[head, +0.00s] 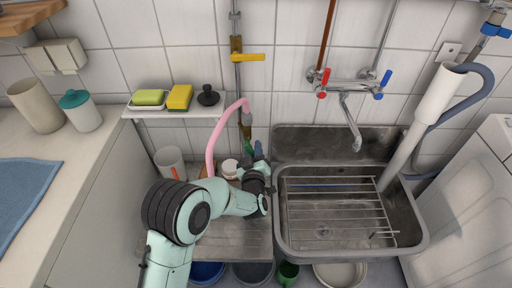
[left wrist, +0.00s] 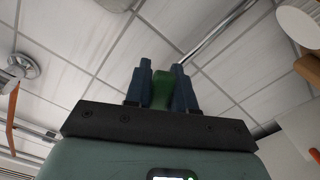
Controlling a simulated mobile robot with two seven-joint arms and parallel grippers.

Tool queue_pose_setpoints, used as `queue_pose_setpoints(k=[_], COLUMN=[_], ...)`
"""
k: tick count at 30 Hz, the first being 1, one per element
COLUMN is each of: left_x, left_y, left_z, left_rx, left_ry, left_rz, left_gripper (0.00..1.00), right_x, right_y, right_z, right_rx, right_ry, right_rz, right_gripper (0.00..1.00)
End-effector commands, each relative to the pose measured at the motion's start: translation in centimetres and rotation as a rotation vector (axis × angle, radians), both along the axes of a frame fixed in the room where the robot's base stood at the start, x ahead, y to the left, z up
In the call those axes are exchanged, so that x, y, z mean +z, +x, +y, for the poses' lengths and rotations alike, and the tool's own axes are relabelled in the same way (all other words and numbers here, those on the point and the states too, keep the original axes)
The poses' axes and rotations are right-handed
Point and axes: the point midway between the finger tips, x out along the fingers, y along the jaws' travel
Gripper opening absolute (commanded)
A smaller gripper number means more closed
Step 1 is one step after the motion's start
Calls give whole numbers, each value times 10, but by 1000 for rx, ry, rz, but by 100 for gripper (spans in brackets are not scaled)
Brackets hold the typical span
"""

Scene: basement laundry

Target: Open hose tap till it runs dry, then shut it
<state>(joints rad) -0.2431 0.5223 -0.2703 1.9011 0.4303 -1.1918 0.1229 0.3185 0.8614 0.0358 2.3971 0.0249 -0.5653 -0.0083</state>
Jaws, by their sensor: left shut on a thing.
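A pink hose (head: 213,145) arches from the wall pipework down to the left behind my left arm. A brass hose tap (head: 246,118) sits at the hose's upper end, on the vertical pipe. My left gripper (head: 254,148) is just below it, left of the sink. In the left wrist view its two dark blue fingers (left wrist: 162,72) are shut on a green handle (left wrist: 162,92). The handle's link to the tap is too small to make out, and I cannot tell whether water runs. My right gripper is not in view.
A yellow lever (head: 248,57) is higher on the pipe. A metal sink (head: 281,235) with a wire rack lies right of my gripper, below a mixer tap (head: 348,86). A shelf (head: 140,112) with sponges is at left. A white jar (head: 229,168) stands close behind my arm.

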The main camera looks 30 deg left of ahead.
Motion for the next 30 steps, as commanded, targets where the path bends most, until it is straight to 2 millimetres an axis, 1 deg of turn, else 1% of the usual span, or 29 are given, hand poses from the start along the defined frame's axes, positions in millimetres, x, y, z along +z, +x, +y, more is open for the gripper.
queue_pose_setpoints(k=[6,15,21,30], left_x=[-3,-5,-5,-5], left_y=[-4,-7,-8,-9], left_z=[7,14,17,19], left_rx=[1,0,-1,0], left_ry=[180,370,444,484], left_rz=[87,180,216,234], left_gripper=[0,0,0,0], right_x=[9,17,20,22], right_y=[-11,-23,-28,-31], right_z=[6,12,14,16], right_rx=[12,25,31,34], right_ry=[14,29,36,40], right_rz=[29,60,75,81], right_gripper=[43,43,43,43])
